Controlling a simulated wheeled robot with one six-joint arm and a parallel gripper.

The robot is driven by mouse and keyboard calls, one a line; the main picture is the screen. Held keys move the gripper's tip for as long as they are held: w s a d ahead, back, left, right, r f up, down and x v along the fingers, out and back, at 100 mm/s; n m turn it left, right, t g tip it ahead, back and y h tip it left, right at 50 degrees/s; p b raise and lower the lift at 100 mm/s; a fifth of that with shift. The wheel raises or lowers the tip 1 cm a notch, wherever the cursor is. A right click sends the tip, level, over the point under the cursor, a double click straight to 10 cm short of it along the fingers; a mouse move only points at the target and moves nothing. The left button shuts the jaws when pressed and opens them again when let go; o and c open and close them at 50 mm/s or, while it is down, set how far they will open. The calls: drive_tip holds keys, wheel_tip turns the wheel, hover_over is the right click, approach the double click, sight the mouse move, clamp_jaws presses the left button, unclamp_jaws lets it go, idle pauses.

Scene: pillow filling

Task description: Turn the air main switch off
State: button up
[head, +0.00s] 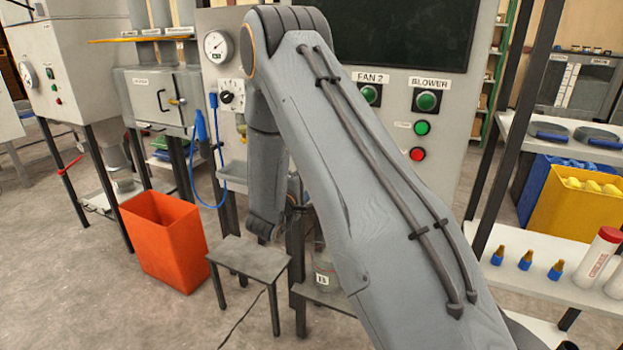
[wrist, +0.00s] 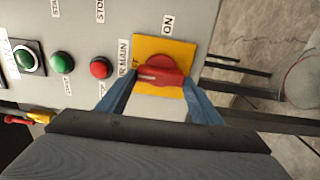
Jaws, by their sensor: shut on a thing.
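The air main switch is a red rotary knob (wrist: 160,72) on a yellow plate (wrist: 178,46), seen in the wrist view at the upper middle. A label reading "ON" is beside the plate, and a partly hidden label ending in "R MAIN" is to its left. My gripper (wrist: 158,82) has its two blue fingers on either side of the knob and is shut on it. In the head view my arm hides the switch and the gripper.
Green (wrist: 62,64) and red (wrist: 100,68) push buttons sit left of the switch on the grey panel. In the head view, an orange bin (head: 165,240) and a small stool (head: 248,260) stand on the floor.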

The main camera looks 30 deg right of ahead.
drive_tip(key=o, duration=1.1)
drive_tip(key=shift+c, duration=0.2)
drive_tip(key=b+v, duration=0.2)
drive_tip(key=v, duration=0.5)
drive_tip(key=shift+s+a, duration=0.2)
drive_tip(key=shift+a, duration=0.15)
